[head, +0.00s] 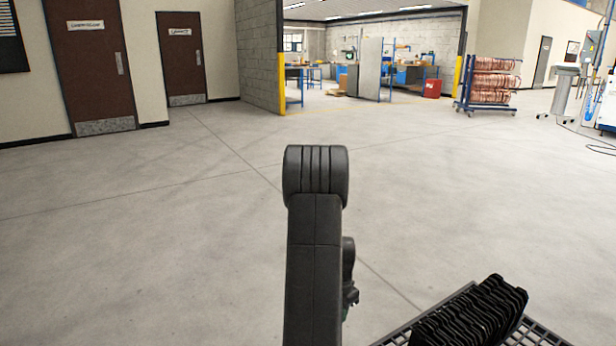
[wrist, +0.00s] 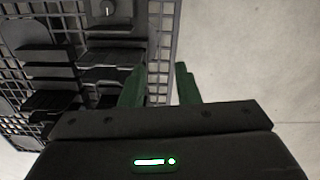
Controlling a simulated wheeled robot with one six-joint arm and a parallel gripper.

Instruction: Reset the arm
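My gripper (wrist: 160,88) shows in the wrist view with two green fingers spread apart and nothing between them. Its dark body has a lit green indicator. The fingers are over the edge of a black mesh deck, with pale floor to the right. In the head view my arm rises in the lower middle, folded, and the fingers are hidden behind it.
A black mesh deck (head: 552,337) with a black slotted rack (head: 475,315) is at the lower right; the rack also shows in the wrist view (wrist: 50,75). Open concrete floor lies ahead. Brown doors (head: 90,65) stand left. A blue cart with copper tubes (head: 490,88) stands far right.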

